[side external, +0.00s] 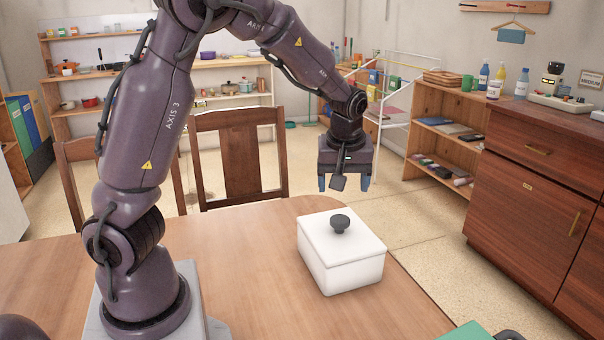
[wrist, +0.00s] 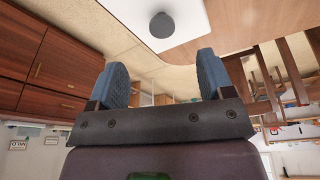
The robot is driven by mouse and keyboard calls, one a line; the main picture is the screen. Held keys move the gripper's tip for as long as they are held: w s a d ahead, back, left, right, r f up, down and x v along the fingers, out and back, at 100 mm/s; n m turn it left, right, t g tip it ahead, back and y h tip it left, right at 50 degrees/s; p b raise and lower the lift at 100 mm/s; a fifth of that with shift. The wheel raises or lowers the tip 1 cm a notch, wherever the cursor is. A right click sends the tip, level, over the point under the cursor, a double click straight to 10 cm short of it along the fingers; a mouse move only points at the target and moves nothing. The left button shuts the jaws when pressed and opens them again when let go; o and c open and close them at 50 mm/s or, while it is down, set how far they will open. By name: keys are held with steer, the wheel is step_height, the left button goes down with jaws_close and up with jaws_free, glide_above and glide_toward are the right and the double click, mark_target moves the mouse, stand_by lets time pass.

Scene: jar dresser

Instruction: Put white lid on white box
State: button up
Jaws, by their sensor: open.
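The white box (side external: 342,272) stands on the wooden table near its right edge. The white lid (side external: 318,232) with a dark round knob (side external: 340,221) lies on top of the box and looks level. In the wrist view the lid (wrist: 133,17) and its knob (wrist: 162,25) show at the top edge. My gripper (side external: 344,185) is open and empty, above and just beyond the box, apart from the lid. Its two blue fingers also show in the wrist view (wrist: 165,82).
The wooden table (side external: 250,285) is clear left of the box. A green object (side external: 468,333) lies at the front right edge. Wooden chairs (side external: 240,160) stand behind the table.

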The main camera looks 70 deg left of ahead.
steer(key=s+d+r+m+t+h, duration=0.1)
steer(key=s+d+r+m+t, duration=0.1)
steer(key=s+d+r+m, duration=0.3)
steer(key=s+d+r+m+t+h, duration=0.1)
steer(key=s+d+r+m, duration=0.4)
steer(key=s, duration=0.7)
steer(key=shift+s+d+r+m+t+h, duration=0.25)
steer(key=shift+d+m+t, duration=0.35)
steer(key=shift+d+m, duration=0.85)
steer(key=shift+w+a+m, duration=0.1)
steer(key=shift+a+m, duration=0.25)
steer(key=shift+a, duration=0.05)
